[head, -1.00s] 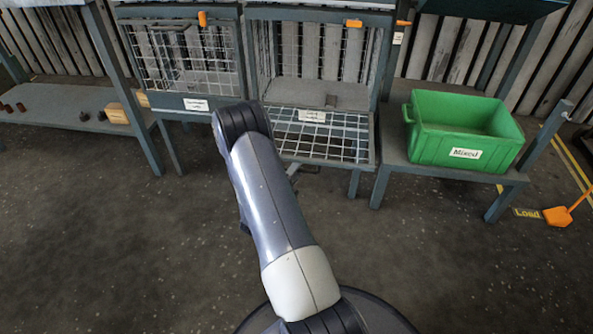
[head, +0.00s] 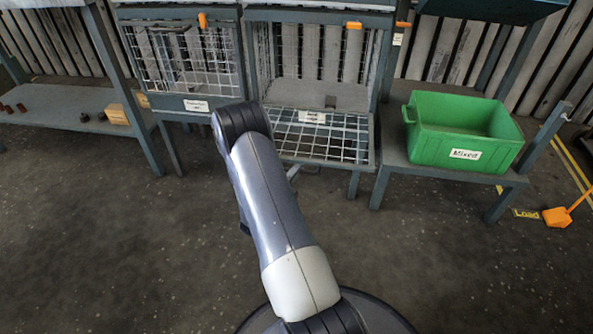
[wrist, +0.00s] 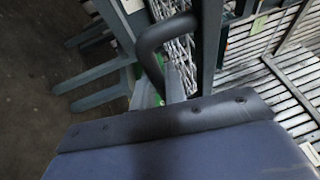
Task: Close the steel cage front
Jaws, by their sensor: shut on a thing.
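The middle cage (head: 318,55) stands in the head view with its mesh front (head: 330,140) folded down and sticking out flat. A white label (head: 312,117), too small to read, is on it. My arm hides part of the left side. My gripper is hidden behind my arm in the head view. In the wrist view my gripper's blue-grey body and dark edge (wrist: 165,120) fill the bottom. A dark bent bar (wrist: 160,45) rises just past that edge, with pale mesh (wrist: 180,55) behind it. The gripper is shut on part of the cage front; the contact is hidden.
The left cage (head: 183,60) has its mesh front upright. A green box (head: 465,130) marked "Mixed" stands on a low bench at right. A shelf (head: 60,105) with small parts stands at left. The floor in front is clear.

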